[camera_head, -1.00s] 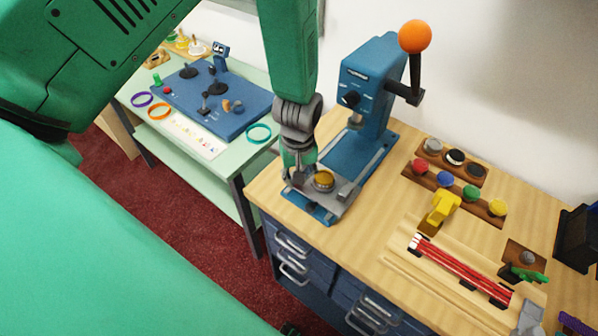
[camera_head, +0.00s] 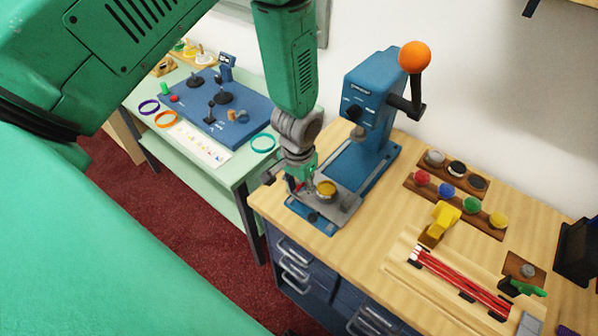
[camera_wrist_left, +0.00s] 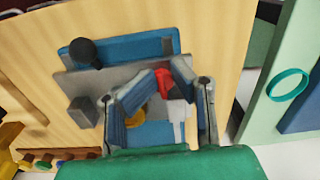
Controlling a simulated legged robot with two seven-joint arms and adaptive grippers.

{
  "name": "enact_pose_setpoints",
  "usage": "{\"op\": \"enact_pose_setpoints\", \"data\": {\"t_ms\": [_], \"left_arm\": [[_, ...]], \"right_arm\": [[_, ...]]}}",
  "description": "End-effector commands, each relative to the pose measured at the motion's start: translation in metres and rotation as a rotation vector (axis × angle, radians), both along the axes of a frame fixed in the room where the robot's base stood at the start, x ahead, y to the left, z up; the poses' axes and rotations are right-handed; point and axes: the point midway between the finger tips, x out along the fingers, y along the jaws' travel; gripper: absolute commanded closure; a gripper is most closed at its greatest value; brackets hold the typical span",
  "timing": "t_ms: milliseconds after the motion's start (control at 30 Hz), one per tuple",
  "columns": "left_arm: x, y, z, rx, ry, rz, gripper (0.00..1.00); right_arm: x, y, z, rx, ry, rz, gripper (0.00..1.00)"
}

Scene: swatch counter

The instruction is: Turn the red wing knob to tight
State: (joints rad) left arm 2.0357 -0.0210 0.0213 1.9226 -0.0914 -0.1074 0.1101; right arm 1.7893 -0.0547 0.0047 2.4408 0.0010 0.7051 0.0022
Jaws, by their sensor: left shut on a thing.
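The red wing knob (camera_wrist_left: 167,83) shows as a small red part between my left gripper's fingers in the left wrist view; the fingers hide much of it. It sits at the near end of the blue press (camera_head: 370,105), beside a round golden piece (camera_head: 326,188) on the grey plate. My left gripper (camera_head: 297,183) points down there and is shut on the knob. In the left wrist view its two blue-grey fingers (camera_wrist_left: 163,76) close around the red part. I cannot read any tight mark. My right gripper is not in view.
The press lever with an orange ball (camera_head: 415,57) stands up behind. Knob racks (camera_head: 462,203), a yellow tool (camera_head: 440,222) and red rods (camera_head: 460,276) lie to the right on the wooden counter. A green table (camera_head: 190,162) with a blue panel is at left.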

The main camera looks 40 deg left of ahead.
Motion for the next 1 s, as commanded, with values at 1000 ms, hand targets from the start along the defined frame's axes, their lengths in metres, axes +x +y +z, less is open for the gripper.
{"op": "enact_pose_setpoints", "data": {"t_ms": [1000], "left_arm": [[-0.0048, 0.0014, -0.002, -0.001, 0.011, -0.086, 0.73]], "right_arm": [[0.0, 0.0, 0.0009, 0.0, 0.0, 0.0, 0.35]]}}
